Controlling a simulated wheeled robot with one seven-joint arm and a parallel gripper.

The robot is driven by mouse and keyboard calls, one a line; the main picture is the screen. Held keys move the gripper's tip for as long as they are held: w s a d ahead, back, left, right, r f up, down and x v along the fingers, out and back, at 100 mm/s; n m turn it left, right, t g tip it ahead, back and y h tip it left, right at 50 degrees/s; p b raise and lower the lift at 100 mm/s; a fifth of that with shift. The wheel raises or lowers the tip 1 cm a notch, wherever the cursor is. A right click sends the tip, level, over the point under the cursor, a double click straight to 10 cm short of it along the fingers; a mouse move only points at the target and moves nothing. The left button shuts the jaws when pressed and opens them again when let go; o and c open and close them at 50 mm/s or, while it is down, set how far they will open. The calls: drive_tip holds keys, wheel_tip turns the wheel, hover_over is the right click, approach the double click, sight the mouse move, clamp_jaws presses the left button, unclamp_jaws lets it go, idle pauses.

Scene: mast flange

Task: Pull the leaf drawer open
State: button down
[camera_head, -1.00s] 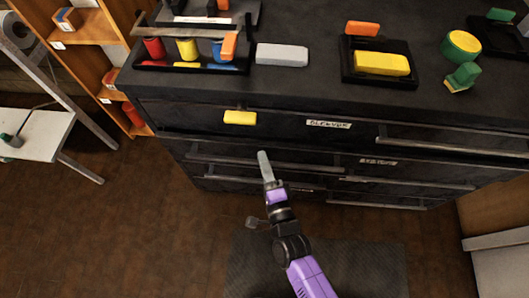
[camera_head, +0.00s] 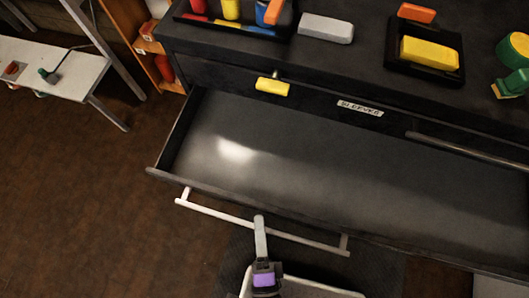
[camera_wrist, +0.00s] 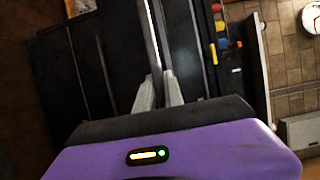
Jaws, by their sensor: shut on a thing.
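The leaf drawer (camera_head: 300,165) is the wide dark drawer standing well open below the cabinet top in the head view. Its inside looks empty, with a bright reflection at the left. Its long pale bar handle (camera_head: 215,212) runs along the front. My gripper (camera_head: 259,222) is at the middle of this handle, its pale fingers shut on the bar. In the wrist view the two fingertips (camera_wrist: 159,88) close on the handle bar (camera_wrist: 151,35). Part of the bar is hidden behind the fingers.
A yellow tag (camera_head: 272,87) and a white label (camera_head: 360,108) are on the cabinet front above the drawer. A grey block (camera_head: 326,28) and a black tray with a yellow block (camera_head: 429,53) sit on top. A white bench (camera_head: 50,67) stands left. The floor between is clear.

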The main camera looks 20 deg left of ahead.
drive_tip(key=shift+s, duration=0.5)
drive_tip(key=c, duration=1.4)
unclamp_jaws()
drive_tip(key=shift+c, duration=0.2)
drive_tip(key=v, duration=0.7)
drive_tip(key=shift+s+d+b, duration=0.15)
drive_tip(key=shift+s+b, duration=0.2)
drive_tip(key=shift+b, duration=0.05)
drive_tip(key=w+d+r+n+g+h+p, duration=0.1)
drive_tip(key=w+d+r+n+h+p, duration=0.1)
drive_tip(key=d+r+n, duration=0.5)
drive_tip(key=w+d+r+n+g+h+p, duration=0.1)
drive_tip(key=d+r+n+h, duration=0.3)
drive_tip(key=d+r, duration=0.9)
wheel_tip(320, 180, up, 2)
drive_tip(key=n+p, duration=0.1)
drive_tip(key=n, duration=0.1)
drive_tip(key=shift+w+d+n+p, duration=0.35)
drive_tip(key=shift+d+n+p, duration=0.05)
